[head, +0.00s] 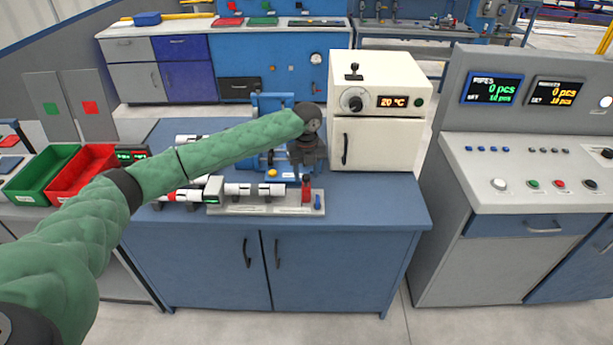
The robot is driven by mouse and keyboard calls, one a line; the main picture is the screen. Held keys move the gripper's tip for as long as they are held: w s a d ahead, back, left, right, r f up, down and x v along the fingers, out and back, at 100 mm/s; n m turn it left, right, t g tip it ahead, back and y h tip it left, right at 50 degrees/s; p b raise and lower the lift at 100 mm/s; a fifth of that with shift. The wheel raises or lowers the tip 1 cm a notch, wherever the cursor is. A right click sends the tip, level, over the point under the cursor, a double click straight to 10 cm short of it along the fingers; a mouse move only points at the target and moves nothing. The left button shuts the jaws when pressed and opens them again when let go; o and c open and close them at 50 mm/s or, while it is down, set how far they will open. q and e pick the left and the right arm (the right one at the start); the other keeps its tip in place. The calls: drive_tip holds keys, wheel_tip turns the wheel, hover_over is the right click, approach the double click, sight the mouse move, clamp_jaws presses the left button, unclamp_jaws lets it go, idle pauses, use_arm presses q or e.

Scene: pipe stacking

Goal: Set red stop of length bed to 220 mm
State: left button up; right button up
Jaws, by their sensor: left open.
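The length bed (258,209) is a light grey strip at the front of the blue bench. The red stop (306,193) stands upright near its right end, beside a small blue part (317,201). White pipe-like pieces with dark bands (240,190) lie along the bed. The bed's scale is too small to read. My left arm comes in from the left in a green sleeve. My left gripper (302,177) is open, points down and is at the red stop; I cannot tell whether it touches it. My right gripper is not in view.
A cream oven (376,145) reading 20 °C stands behind right of the bed. A blue device (271,107) is partly hidden behind my arm. Green (41,173) and red bins (80,176) sit at left. The bench's right front top (375,205) is clear. A control console (530,170) stands right.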

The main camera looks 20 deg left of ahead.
sight(306, 187)
use_arm(q)
drive_tip(key=shift+f+p, duration=0.3)
drive_tip(key=shift+f, duration=1.15)
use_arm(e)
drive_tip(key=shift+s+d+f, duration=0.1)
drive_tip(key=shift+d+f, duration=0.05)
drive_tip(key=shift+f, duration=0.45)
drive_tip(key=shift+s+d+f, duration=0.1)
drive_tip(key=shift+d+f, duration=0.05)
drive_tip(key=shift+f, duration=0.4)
use_arm(q)
clamp_jaws()
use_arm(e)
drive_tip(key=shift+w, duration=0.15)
